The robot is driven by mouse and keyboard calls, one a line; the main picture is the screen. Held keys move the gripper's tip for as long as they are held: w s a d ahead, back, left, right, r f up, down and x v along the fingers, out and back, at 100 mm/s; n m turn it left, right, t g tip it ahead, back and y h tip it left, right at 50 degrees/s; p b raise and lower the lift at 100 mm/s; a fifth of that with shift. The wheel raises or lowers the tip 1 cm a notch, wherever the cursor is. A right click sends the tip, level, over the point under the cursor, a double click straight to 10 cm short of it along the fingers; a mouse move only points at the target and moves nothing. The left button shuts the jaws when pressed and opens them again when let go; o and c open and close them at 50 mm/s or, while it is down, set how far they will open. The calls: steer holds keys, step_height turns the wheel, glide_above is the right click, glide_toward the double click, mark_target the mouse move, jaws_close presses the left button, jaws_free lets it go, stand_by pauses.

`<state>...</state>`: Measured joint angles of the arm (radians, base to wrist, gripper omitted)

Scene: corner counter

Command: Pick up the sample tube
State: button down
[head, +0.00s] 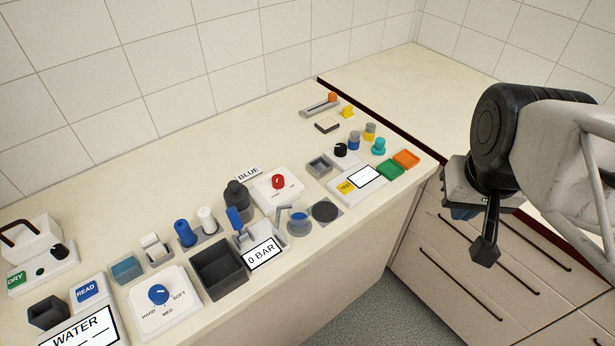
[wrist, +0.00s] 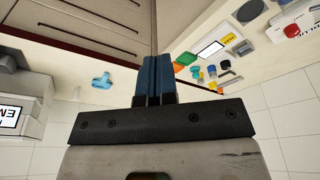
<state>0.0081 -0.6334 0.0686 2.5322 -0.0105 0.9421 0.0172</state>
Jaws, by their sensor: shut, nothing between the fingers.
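My gripper (head: 463,213) hangs at the right of the head view, in front of the drawers and well away from the small items on the counter. In the wrist view its two blue fingers (wrist: 154,68) are together with nothing between them. I cannot tell for sure which item is the sample tube. Upright candidates are a blue cylinder (head: 185,233) and a white one (head: 207,220) side by side in a grey holder, and small grey pieces with a blue band (head: 353,141) and a yellow band (head: 369,131). A teal knobbed piece (head: 379,147) stands beside these.
A dark open bin (head: 218,272), a dial box (head: 162,299) and a 0 BAR display (head: 262,254) crowd the front counter. Green (head: 391,169) and orange (head: 406,158) trays lie near its right end. A teal piece (wrist: 102,80) lies on another surface in the wrist view.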

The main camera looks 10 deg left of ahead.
stand_by(0.4)
steer(key=c, duration=0.7)
jaws_free()
